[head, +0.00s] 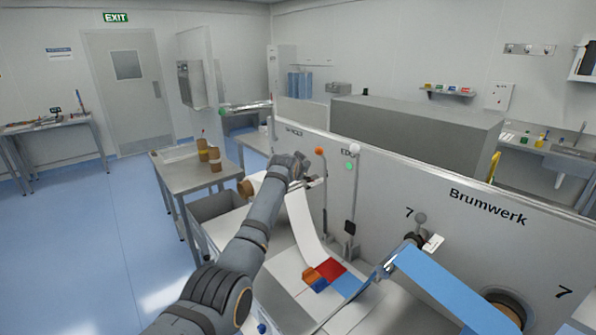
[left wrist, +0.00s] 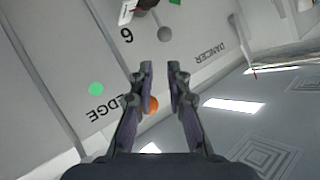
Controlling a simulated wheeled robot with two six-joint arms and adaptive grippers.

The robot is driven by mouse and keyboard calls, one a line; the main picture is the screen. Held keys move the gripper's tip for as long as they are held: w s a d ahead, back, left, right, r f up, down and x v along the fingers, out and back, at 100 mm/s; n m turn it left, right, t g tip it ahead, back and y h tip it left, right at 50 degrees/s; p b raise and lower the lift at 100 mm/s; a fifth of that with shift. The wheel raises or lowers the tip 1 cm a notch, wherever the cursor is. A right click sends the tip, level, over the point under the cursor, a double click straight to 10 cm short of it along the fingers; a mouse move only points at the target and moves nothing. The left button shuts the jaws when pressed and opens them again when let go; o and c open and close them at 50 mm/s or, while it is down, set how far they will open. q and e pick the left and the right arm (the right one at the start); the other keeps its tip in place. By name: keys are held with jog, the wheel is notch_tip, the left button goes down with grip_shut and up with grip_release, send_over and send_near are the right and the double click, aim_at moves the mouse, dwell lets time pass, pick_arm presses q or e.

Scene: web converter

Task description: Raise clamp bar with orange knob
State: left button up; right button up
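The orange knob (head: 319,151) shows in the head view at the top of a thin upright bar (head: 324,195) on the machine's front panel. My left gripper (head: 303,172) is beside it, a little to its left and lower in the picture. In the left wrist view the orange knob (left wrist: 153,105) appears between the open fingers, close to the left finger, which hides part of it. The left gripper (left wrist: 160,68) is open with a narrow gap. I cannot tell whether a finger touches the knob. The clamp bar itself is not clear in the wrist view. My right gripper is not in view.
A grey knob (left wrist: 165,34) shows in the wrist view. White web (head: 303,222) hangs below; blue web (head: 440,282) is at right. A side table (head: 178,172) stands left.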

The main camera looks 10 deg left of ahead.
pick_arm(q)
jog(key=o, duration=0.6)
jog(key=s, duration=0.1)
jog(key=a+r, duration=0.1)
jog(key=s, duration=0.1)
jog(key=shift+s+a+r, duration=0.25)
jog(key=shift+s, duration=0.1)
jog(key=v, duration=1)
jog(key=shift+s+d, duration=0.25)
jog(key=shift+s, duration=0.15)
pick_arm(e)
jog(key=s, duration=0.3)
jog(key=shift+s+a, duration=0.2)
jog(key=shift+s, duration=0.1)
pick_arm(q)
jog(key=shift+f, duration=0.1)
